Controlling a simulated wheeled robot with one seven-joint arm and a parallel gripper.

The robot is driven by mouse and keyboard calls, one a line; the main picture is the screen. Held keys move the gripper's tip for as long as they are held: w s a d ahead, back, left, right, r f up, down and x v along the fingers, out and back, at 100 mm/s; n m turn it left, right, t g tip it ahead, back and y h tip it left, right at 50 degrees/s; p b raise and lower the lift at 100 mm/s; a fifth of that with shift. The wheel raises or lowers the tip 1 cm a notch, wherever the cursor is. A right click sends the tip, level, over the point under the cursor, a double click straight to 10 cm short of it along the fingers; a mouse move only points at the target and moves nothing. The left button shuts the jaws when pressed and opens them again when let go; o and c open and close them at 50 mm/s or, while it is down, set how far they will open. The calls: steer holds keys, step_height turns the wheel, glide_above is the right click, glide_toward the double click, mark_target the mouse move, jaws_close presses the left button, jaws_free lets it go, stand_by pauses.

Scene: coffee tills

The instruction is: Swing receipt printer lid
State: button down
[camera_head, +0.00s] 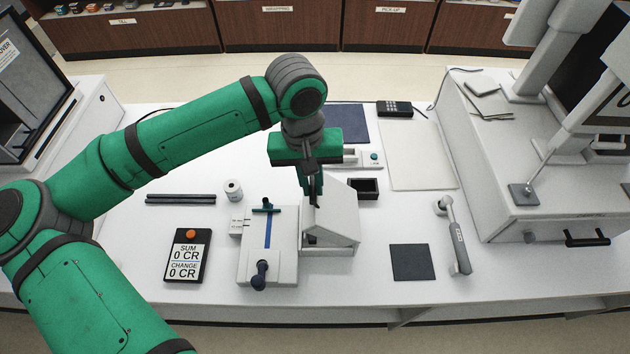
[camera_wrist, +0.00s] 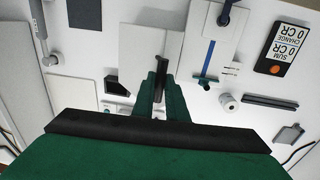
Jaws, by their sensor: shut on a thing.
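The white receipt printer (camera_head: 328,248) stands on the counter at the middle, just right of a flat white device with a blue strip. The lid also shows as a pale panel in the wrist view (camera_wrist: 140,40). The exact contact is partly hidden by the fingers.
The flat device with a blue strip (camera_head: 254,262) stands close on the left. A SUM/CHANGE display (camera_head: 186,270), a paper roll (camera_head: 233,190) and dark bars (camera_head: 180,199) lie further left. A small black tray (camera_head: 376,188), a dark pad (camera_head: 412,262) and a handheld scanner (camera_head: 458,245) are right.

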steer(key=shift+a+f, duration=1.3)
steer(key=shift+f, duration=0.05)
steer(key=c, duration=1.7)
jaws_free()
steer(key=shift+r, duration=0.1)
steer(key=r, duration=0.7)
steer(key=a+r, duration=0.1)
steer(key=r, duration=0.2)
steer(key=shift+r, duration=0.3)
steer(key=shift+d, duration=0.1)
